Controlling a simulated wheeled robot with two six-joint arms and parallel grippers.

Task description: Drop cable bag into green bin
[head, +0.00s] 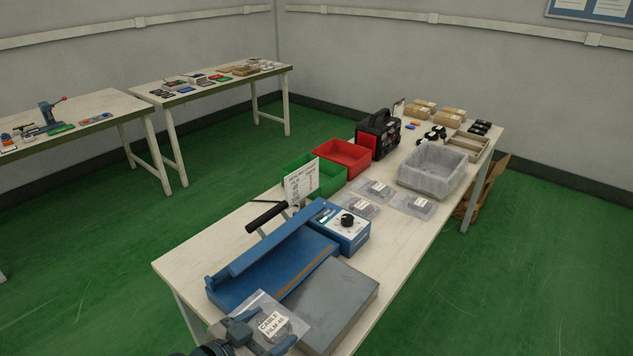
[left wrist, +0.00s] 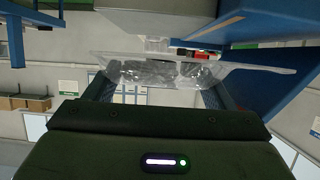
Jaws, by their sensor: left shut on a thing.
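A clear cable bag (head: 269,322) with a white label is at the bottom of the head view, in front of the blue sealer. My left gripper (head: 258,337) is shut on it. In the left wrist view the bag (left wrist: 165,72) lies flat between the two fingers (left wrist: 155,92). The green bin (head: 322,177) stands on the table beyond the sealer, partly hidden behind a white sign. My right gripper is not in view.
A red bin (head: 343,157), more bags (head: 412,204) and a grey tub (head: 432,172) stand farther back. The table's left front corner is bare.

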